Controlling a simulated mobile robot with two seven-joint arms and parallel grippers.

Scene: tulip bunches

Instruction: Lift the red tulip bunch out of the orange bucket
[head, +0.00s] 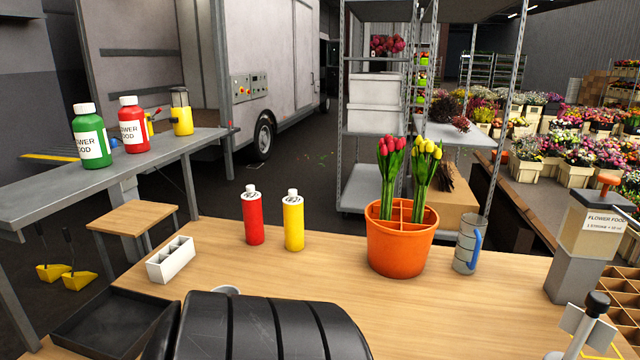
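The red tulip bunch (390,172) stands upright in the orange bucket (400,252), toward the left of the bucket's opening. Its red heads are at the top and its green stems go down behind the rim. A yellow tulip bunch (425,172) stands close to its right in the same bucket. Dividers split the bucket's inside into compartments. The lower stems are hidden by the bucket wall. The bucket stands on the wooden table (340,275). Neither of my grippers is in view.
A grey jug (466,248) with a blue handle stands right of the bucket. Red (252,217) and yellow (293,222) bottles stand to its left. A flower food dispenser (583,240) is at the right. A large black ribbed shape covers the front of the table.

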